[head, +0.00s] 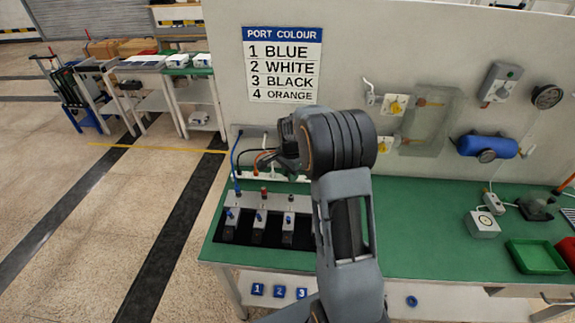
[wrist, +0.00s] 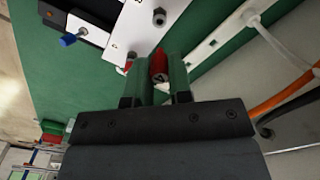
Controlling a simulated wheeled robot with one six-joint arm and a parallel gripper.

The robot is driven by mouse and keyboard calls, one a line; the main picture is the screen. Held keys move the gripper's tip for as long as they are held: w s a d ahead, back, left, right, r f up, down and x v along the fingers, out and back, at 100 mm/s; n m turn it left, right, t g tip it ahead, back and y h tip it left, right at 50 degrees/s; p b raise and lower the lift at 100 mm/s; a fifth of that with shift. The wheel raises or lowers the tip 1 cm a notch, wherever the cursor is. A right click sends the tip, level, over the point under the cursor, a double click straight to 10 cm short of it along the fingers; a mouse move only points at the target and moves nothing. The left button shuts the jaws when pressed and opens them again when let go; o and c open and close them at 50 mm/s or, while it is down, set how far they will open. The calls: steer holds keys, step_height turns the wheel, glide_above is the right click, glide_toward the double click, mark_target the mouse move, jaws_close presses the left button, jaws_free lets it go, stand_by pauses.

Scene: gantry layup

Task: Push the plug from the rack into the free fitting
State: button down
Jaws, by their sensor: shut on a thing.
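In the wrist view my gripper (wrist: 160,62) has its two green fingers shut on a small red plug (wrist: 158,70) with a dark end. A pale fitting plate (wrist: 122,40) lies just beyond the fingertips, with a round grey fitting (wrist: 159,17) on it. I cannot tell whether the plug touches the plate. In the head view the plate (head: 250,200) stands on the green bench; a blue hose end sits at its left fitting, and a red-brown piece (head: 263,192) and a grey fitting (head: 290,198) stand to the right.
The sign (head: 284,64) lists 1 blue, 2 white, 3 black, 4 orange. A green tray (head: 536,257) is at right.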

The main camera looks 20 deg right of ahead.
steer(key=shift+a+r, duration=0.1)
steer(key=shift+d, duration=0.25)
steer(key=shift+s, duration=0.1)
steer(key=shift+f+b, duration=2.2)
steer(key=shift+f, duration=0.75)
steer(key=shift+a+f+b, duration=0.1)
steer(key=shift+f+b, duration=1)
steer(key=shift+f, duration=0.3)
steer(key=c, duration=1)
jaws_free()
steer(key=shift+o, duration=0.2)
steer(key=shift+r, duration=0.1)
